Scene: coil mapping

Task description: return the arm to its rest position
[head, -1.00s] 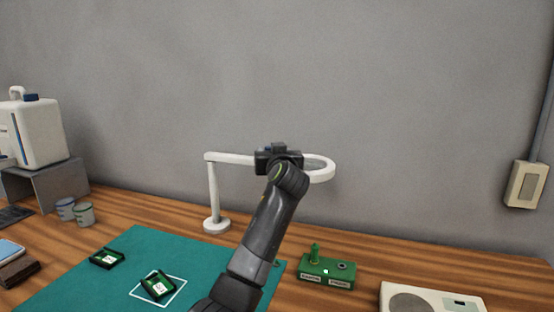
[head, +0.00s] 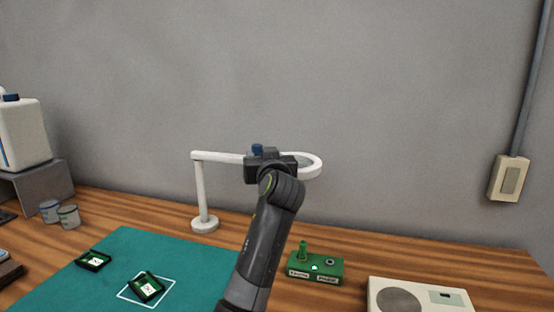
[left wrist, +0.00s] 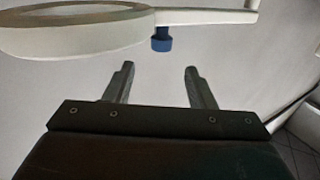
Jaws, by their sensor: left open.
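My left arm rises from the bottom middle of the head view, and its wrist hides the fingers there. My left gripper (left wrist: 158,85) shows in the left wrist view with two fingers apart and nothing between them. A white ring lamp (head: 202,190) stands behind my wrist in the head view; its ring (left wrist: 70,38) spans the top left of the left wrist view. A small blue knob (head: 257,149) shows just above my wrist, and a blue piece (left wrist: 161,40) shows just below the lamp's arm in the left wrist view. My right gripper is not in view.
A green mat (head: 90,282) holds two small green-framed pieces (head: 145,288) (head: 93,260). A green box (head: 315,270) and a cream device (head: 420,298) stand right. Two cups (head: 68,216) and a white jug (head: 22,135) stand left. The wall behind has a switch box (head: 509,178).

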